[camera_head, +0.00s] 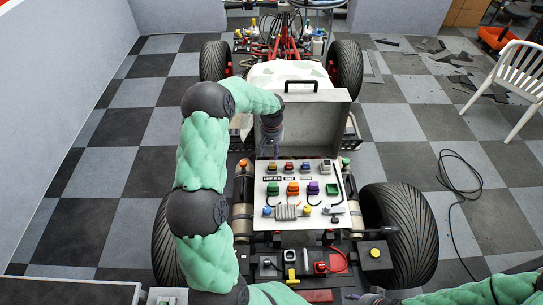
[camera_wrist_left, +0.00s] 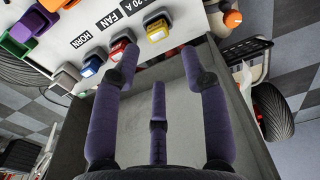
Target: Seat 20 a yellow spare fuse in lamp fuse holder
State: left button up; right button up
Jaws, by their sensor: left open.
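A yellow fuse-like block (camera_head: 272,167) is at the left end of the top row on the white panel (camera_head: 263,207). Its yellow face also shows in the left wrist view (camera_wrist_left: 158,30), beside the "20 A" label. Below the "LAMP 20 A" label sits a green block (camera_head: 273,189); I cannot tell which block is the lamp holder. My left gripper (camera_head: 276,152) is above the panel's upper left edge, near the yellow block. In the left wrist view its fingers (camera_wrist_left: 160,75) are spread and empty, the tips close to the yellow and red blocks. My right gripper (camera_head: 368,299) shows only partly at the bottom edge.
A red block (camera_head: 288,167), a blue block (camera_head: 305,167) and a grey one (camera_head: 326,167) stand beside the yellow block. Orange (camera_head: 293,189) and purple (camera_head: 312,188) blocks sit lower. The open grey lid (camera_head: 320,125) rises behind the panel. Large tyres (camera_head: 405,225) flank it.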

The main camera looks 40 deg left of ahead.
pick_arm(q)
jog(key=shift+r, duration=1.45)
jog(key=shift+p, duration=0.3)
